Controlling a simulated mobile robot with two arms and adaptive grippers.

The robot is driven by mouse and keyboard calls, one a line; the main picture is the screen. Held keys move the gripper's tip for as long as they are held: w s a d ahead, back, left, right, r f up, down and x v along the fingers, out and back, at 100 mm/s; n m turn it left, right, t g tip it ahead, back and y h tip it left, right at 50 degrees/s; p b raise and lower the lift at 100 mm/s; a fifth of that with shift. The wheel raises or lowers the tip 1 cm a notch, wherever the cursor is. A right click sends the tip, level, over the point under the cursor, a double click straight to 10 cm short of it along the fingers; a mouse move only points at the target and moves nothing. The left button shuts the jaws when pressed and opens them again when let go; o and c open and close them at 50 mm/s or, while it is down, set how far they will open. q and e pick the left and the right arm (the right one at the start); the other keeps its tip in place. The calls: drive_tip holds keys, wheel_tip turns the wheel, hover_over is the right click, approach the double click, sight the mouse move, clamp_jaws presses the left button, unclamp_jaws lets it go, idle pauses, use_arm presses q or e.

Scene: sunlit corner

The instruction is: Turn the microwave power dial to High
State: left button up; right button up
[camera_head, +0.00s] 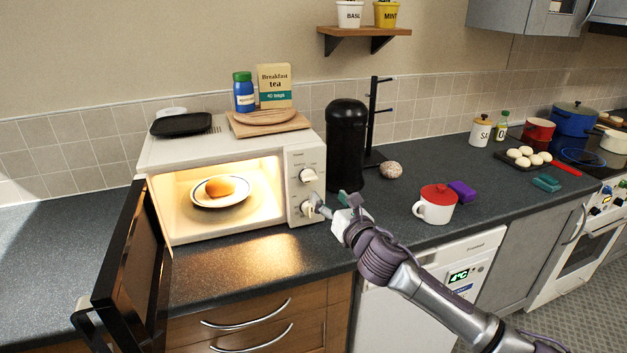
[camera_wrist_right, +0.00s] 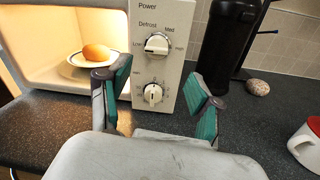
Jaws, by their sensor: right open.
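The white microwave (camera_head: 222,142) stands on the counter with its door (camera_head: 135,275) swung wide open and its inside lit. The power dial (camera_head: 308,175) is the upper knob on its panel; in the right wrist view the dial (camera_wrist_right: 157,43) has Low, Defrost, Med and High marked around it. I cannot tell its exact setting. A second knob (camera_wrist_right: 152,93) sits below it. My right gripper (camera_head: 332,204) is open in front of the panel, near the lower knob. In the wrist view its fingers (camera_wrist_right: 158,80) are spread either side of the knobs, holding nothing. My left gripper is out of view.
A plate (camera_head: 221,204) with a round bun sits inside the microwave. A black canister (camera_head: 346,146) stands close to its right, with a mug tree (camera_head: 374,120) behind. A red-lidded mug (camera_head: 436,204) is further right. A dark tray (camera_head: 181,124) and wooden boards (camera_head: 268,126) lie on the microwave top.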

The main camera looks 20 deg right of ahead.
sight(312, 180)
drive_tip(key=w, duration=0.3)
drive_tip(key=w+a, duration=0.1)
drive_tip(key=w, duration=0.2)
drive_tip(key=w+p, duration=0.1)
drive_tip(key=w, duration=0.2)
drive_tip(key=shift+a, duration=0.2)
drive_tip(key=c, duration=1.1)
